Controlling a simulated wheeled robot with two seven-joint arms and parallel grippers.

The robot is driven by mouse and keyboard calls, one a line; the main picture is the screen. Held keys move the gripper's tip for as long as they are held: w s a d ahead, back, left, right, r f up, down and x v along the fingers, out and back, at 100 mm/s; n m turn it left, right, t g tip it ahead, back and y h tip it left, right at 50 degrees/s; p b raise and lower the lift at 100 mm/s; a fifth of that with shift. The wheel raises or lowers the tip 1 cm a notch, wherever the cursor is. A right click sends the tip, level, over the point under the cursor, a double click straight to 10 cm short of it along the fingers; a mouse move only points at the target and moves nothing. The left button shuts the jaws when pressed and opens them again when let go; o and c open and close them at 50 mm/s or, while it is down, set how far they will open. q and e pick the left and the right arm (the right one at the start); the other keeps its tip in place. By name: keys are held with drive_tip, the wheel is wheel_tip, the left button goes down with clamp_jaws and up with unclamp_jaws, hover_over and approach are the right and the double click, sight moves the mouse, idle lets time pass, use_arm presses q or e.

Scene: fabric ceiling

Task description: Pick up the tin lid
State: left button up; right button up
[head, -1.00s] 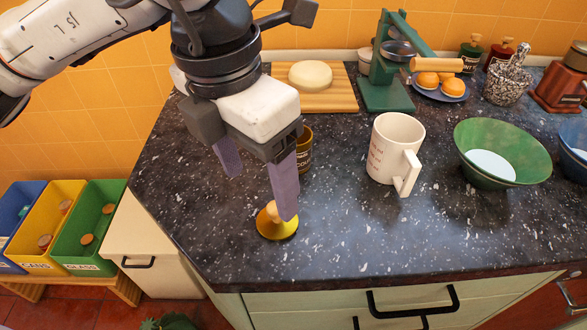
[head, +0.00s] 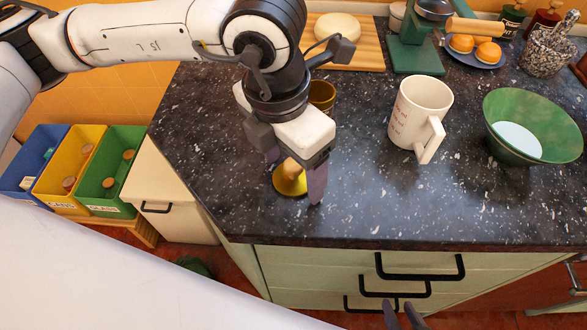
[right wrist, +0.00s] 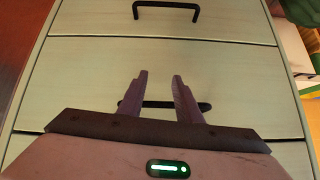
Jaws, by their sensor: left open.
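The tin lid (head: 286,187) is a yellow disc with a light wooden knob, lying flat on the dark speckled counter near its front left. My left gripper (head: 295,180) is low over it from above, open, with one purple finger on either side of the knob in the picture. I cannot tell whether the fingers touch it. The brown tin (head: 322,95) stands behind, partly hidden by the gripper. My right gripper (head: 404,316) is at the bottom edge of the head view. In the right wrist view (right wrist: 160,76) its fingers are apart and empty, facing the drawers.
A cream mug (head: 416,105) and a green bowl (head: 550,115) stand to the right. A board (head: 368,57) and a green press (head: 415,60) are behind. The counter (head: 400,205) is clear between the lid and its front edge. Sorting bins (head: 112,175) stand at the lower left.

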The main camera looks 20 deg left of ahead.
use_arm(q)
drive_tip(key=c, duration=1.1)
